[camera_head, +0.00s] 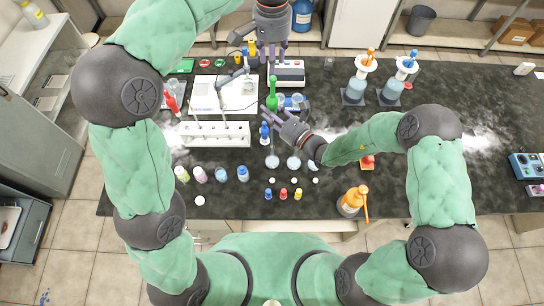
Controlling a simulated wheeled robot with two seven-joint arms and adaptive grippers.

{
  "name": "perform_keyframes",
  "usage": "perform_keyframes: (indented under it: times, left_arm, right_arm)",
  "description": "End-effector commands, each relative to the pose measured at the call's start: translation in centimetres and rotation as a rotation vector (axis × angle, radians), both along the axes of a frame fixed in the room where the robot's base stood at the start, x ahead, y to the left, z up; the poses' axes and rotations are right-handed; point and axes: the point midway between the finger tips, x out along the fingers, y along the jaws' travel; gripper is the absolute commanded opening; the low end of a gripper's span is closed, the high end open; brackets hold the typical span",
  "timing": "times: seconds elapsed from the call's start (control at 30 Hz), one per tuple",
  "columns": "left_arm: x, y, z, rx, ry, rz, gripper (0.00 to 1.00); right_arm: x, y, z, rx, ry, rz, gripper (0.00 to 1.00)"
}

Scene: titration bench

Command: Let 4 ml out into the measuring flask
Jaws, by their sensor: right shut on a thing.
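A green upright tool (272,90), like a pipette pump, stands at mid-bench. My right gripper (267,116) reaches in from the right, its fingers at the tool's lower end; it is shut, apparently on this tool. A blue piece (264,132) is just below its fingers. My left gripper (273,50) is higher in the view, beyond the green tool, with its fingers apart and nothing visible between them. Clear glassware (297,99) stands just right of the green tool; I cannot tell which piece is the measuring flask. The pipette tip and any liquid level are too small to see.
A white rack (215,134) stands left of the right gripper. Small bottles (243,174), glass vessels (293,162) and coloured caps (283,193) lie nearer. Two dispensers (354,91) (393,90) stand at the back right.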

Motion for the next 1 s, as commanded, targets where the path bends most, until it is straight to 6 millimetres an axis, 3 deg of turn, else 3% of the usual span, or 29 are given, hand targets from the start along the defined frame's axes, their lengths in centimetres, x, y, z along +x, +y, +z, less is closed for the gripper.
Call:
perform_keyframes:
  times: [0.5,0.97,1.0]
  left_arm:
    - [0.0,0.0,-6.0,0.000,0.002,0.000,0.39]
    - [0.0,0.0,-6.7,-0.001,0.000,0.001,0.39]
    - [0.0,0.0,-6.7,-0.001,0.000,0.001,0.34]
  right_arm:
    - [0.0,0.0,0.0,0.001,-0.001,0.000,0.16]
    - [0.0,0.0,0.0,0.001,-0.001,0.000,0.16]
    - [0.0,0.0,0.0,0.001,-0.001,0.000,0.16]
